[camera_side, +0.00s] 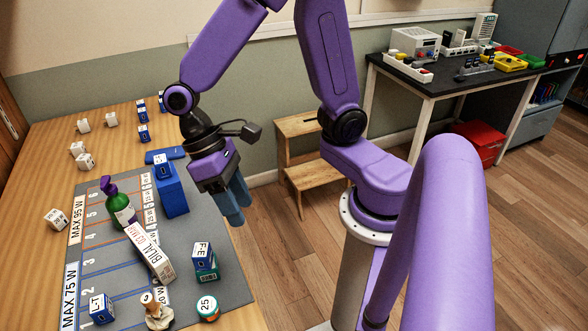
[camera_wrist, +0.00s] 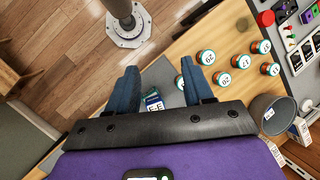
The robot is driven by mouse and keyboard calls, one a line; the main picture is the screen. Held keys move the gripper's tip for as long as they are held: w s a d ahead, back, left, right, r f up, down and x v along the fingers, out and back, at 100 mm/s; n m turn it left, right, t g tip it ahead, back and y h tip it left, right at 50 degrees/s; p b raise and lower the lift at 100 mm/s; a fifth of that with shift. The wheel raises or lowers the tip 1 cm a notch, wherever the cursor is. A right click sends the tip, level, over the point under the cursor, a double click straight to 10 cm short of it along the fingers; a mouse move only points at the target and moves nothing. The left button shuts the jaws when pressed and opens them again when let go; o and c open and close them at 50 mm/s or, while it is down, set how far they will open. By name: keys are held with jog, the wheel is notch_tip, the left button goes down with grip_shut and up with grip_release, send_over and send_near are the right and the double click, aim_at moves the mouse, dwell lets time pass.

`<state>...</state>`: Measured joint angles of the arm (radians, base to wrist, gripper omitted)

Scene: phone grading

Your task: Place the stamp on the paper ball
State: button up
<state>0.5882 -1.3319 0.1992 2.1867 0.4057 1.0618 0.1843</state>
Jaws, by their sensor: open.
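My gripper (camera_side: 232,203) has blue fingers and hangs beside the mat's right edge, to the right of a tall blue box. In the wrist view my gripper (camera_wrist: 158,88) is open, its fingers apart with nothing held between them. A tan, uneven object (camera_side: 158,314) with a dark-ringed round top stands at the front of the grey mat in the side view, well away from my gripper. It may be the stamp, the paper ball or both together; I cannot tell. Neither is clearly recognisable in the wrist view.
The grey mat (camera_side: 215,285) holds the tall blue box (camera_side: 171,190), a green bottle (camera_side: 120,208), a white carton (camera_side: 150,252), a small labelled box (camera_side: 204,256) and a lidded jar (camera_side: 208,308). Several lidded jars and a grey bin (camera_wrist: 268,112) show in the wrist view.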

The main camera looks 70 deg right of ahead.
jog(key=s+d+r+n+t, duration=0.2)
jog(key=s+d+n+t, duration=0.3)
jog(key=s+d+n, duration=0.2)
jog(key=shift+s+d+r+n+h, duration=0.35)
jog(key=shift+d+n, duration=0.35)
jog(key=shift+n, duration=0.3)
dwell(0.4)
